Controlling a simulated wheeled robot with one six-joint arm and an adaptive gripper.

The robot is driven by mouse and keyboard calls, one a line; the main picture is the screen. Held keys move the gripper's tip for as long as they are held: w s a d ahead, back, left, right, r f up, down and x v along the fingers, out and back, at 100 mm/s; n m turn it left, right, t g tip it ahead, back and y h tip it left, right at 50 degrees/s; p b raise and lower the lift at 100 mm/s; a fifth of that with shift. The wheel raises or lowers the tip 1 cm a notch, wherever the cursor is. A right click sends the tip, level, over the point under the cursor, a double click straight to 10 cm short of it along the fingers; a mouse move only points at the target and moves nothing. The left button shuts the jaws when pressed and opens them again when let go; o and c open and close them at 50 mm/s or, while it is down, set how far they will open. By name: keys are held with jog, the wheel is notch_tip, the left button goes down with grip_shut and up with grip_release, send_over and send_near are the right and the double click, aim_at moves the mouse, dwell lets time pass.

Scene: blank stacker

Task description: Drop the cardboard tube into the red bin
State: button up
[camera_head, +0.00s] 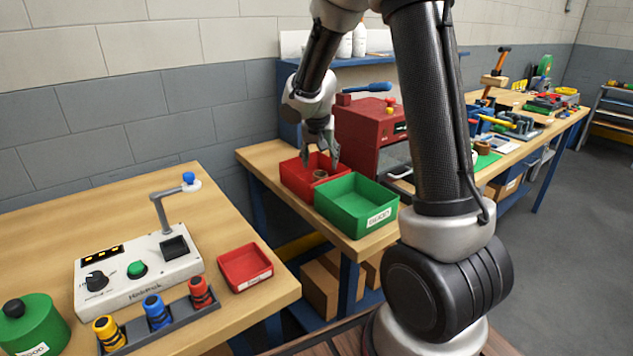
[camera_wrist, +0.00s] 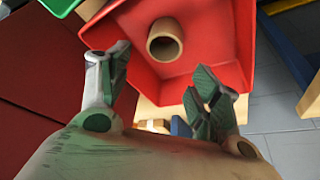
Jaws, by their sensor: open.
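The cardboard tube (camera_wrist: 165,41) is a short tan ring inside the red bin (camera_wrist: 214,40), and its open end faces the wrist camera. In the head view the tube (camera_head: 320,174) shows low in the red bin (camera_head: 296,184), on the bench beside the green bin. My gripper (camera_head: 322,160) is over the red bin with its fingers apart. In the wrist view the fingers of my gripper (camera_wrist: 160,78) are spread and nothing is between them; the tube lies beyond the fingertips, apart from them.
A green bin (camera_head: 347,223) adjoins the red bin. A red machine (camera_head: 362,137) with a blue handle stands close behind the bins. A small red tray (camera_head: 245,268) and a control box (camera_head: 138,276) are on the left table. A gap separates the tables.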

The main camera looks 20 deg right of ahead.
jog(key=v, duration=1.2)
jog(key=shift+d, duration=0.1)
jog(key=s+r+n+y, duration=0.1)
jog(key=s+n, duration=0.2)
jog(key=s, duration=1.1)
jog(key=s+d+r+n+y, duration=0.1)
jog(key=s+r+n, duration=0.1)
jog(key=s, duration=1.2)
jog(key=shift+s+d+n+t+y, duration=0.25)
jog(key=shift+s+n+t+y, duration=0.05)
jog(key=shift+n, duration=0.6)
jog(key=shift+r, duration=0.1)
jog(key=shift+c, duration=0.4)
